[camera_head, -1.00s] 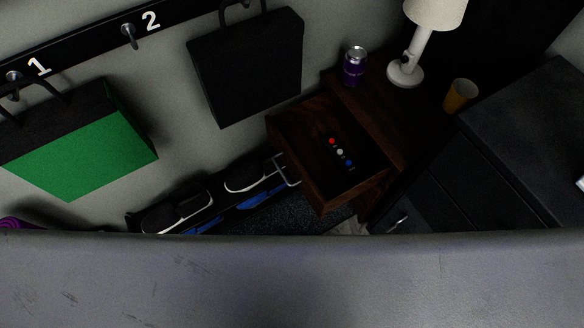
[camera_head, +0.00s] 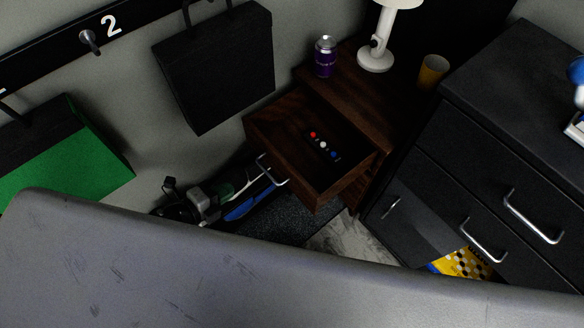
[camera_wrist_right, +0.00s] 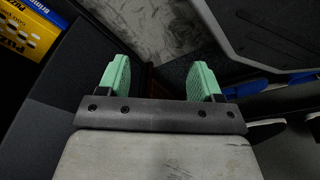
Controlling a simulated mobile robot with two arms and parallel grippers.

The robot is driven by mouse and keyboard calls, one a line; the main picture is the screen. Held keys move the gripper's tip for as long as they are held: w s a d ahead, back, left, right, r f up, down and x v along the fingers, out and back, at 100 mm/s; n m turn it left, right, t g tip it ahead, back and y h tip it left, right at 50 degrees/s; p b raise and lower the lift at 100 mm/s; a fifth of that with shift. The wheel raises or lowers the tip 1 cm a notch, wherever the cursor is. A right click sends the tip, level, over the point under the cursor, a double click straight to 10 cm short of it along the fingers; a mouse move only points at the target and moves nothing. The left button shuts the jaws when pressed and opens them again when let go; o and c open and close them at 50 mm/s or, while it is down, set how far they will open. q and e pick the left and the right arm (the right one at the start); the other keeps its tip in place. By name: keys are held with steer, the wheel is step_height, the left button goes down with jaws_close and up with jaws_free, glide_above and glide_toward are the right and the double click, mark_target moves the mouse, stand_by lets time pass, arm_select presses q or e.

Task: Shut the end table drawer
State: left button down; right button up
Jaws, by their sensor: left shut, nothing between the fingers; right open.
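The end table (camera_head: 350,92) is dark wood and stands in the corner by the wall. Its drawer (camera_head: 262,128) is pulled out toward the lower left and holds a row of small red, white and blue items (camera_head: 323,145). The drawer's metal handle (camera_head: 272,172) is on its front. My left gripper (camera_head: 228,189) is shut and empty, to the left of the handle and slightly below it, apart from it in the picture. My right gripper (camera_wrist_right: 159,78) is open and empty in the right wrist view, with green fingers; it is not visible in the head view.
A purple can (camera_head: 325,57), a white lamp (camera_head: 376,55) and an orange cup (camera_head: 432,71) stand on the end table. A black dresser (camera_head: 490,90) stands to the right, with a yellow box (camera_head: 465,263) low by it. A black bag (camera_head: 215,70) hangs on the wall. Floor (camera_head: 345,240) shows below the drawer.

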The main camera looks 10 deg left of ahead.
arm_select(q)
steer(key=d+r+m, duration=0.1)
steer(key=h, duration=0.1)
glide_toward(280, 162)
steer(key=shift+m, duration=0.3)
steer(key=x, duration=0.5)
steer(key=shift+w+d, duration=0.3)
steer(key=shift+w+d+f, duration=0.15)
steer(key=shift+w+d, duration=0.35)
steer(key=shift+w, duration=0.05)
arm_select(e)
steer(key=shift+w+r, duration=0.25)
steer(key=shift+r, duration=0.35)
steer(key=shift+w+r, duration=0.1)
steer(key=shift+r, duration=0.05)
